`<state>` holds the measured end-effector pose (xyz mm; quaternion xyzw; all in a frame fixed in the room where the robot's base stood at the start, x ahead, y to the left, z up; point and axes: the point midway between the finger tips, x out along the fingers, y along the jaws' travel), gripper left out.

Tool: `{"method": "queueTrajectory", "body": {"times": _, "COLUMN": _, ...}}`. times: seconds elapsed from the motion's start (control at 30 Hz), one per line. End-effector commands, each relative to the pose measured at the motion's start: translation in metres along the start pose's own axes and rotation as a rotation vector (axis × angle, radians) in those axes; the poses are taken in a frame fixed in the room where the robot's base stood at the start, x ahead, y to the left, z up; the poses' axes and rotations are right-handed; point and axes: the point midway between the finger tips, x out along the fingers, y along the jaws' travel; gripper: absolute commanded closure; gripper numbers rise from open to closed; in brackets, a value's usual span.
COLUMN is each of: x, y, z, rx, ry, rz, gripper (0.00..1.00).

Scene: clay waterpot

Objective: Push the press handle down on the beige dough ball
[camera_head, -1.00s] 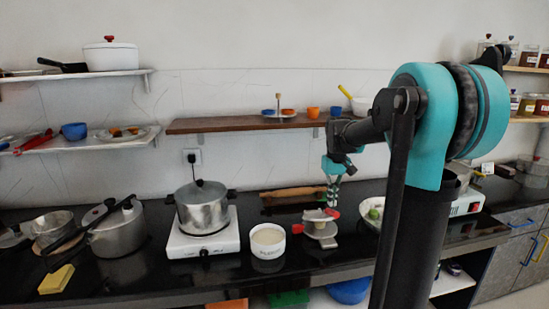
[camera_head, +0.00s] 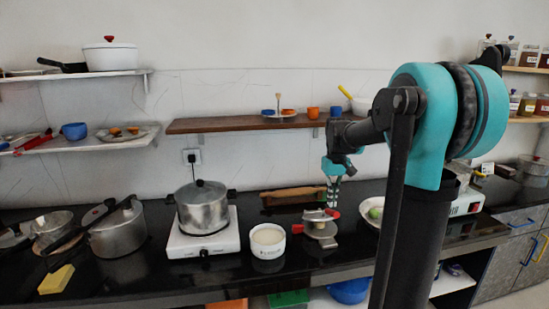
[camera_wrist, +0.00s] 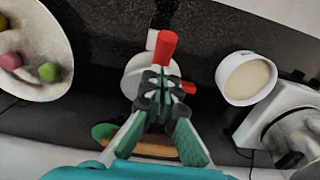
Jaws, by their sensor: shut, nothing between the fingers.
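The metal press (camera_head: 320,231) stands on the black counter, with red grips at its left and right. In the wrist view its pale round plate (camera_wrist: 133,82) lies partly behind my fingers. One red handle grip (camera_wrist: 166,46) extends past the fingertips, and a smaller red end (camera_wrist: 188,87) shows at the right. My gripper (camera_head: 333,205) is shut and empty, pointing down just above the press at the handle. It also shows in the wrist view (camera_wrist: 160,82), over the handle's line; contact cannot be told. The beige dough ball cannot be made out; the press and fingers cover that spot.
A white bowl of batter (camera_head: 267,237) and a hotplate (camera_head: 203,245) with a pot (camera_head: 202,208) stand left of the press. A wooden rolling pin (camera_head: 293,192) lies behind. A white plate (camera_wrist: 35,80) with pink and green balls is beside the press.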

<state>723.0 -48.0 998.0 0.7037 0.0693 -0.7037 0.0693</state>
Motion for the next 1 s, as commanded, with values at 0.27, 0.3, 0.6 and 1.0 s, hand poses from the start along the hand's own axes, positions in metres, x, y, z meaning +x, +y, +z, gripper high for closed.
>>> {"method": "queueTrajectory", "body": {"times": 0.27, "x": 0.005, "y": 0.000, "z": 0.000, "rx": 0.000, "ry": 0.000, "rz": 0.000, "gripper": 1.00}}
{"method": "queueTrajectory", "body": {"times": 0.3, "x": 0.006, "y": 0.000, "z": 0.000, "rx": 0.000, "ry": 0.000, "rz": 0.000, "gripper": 1.00}}
{"method": "queueTrajectory", "body": {"times": 0.6, "x": 0.011, "y": 0.000, "z": 0.000, "rx": 0.000, "ry": 0.000, "rz": 0.000, "gripper": 1.00}}
{"method": "queueTrajectory", "body": {"times": 1.0, "x": 0.018, "y": 0.000, "z": 0.000, "rx": 0.000, "ry": 0.000, "rz": 0.000, "gripper": 1.00}}
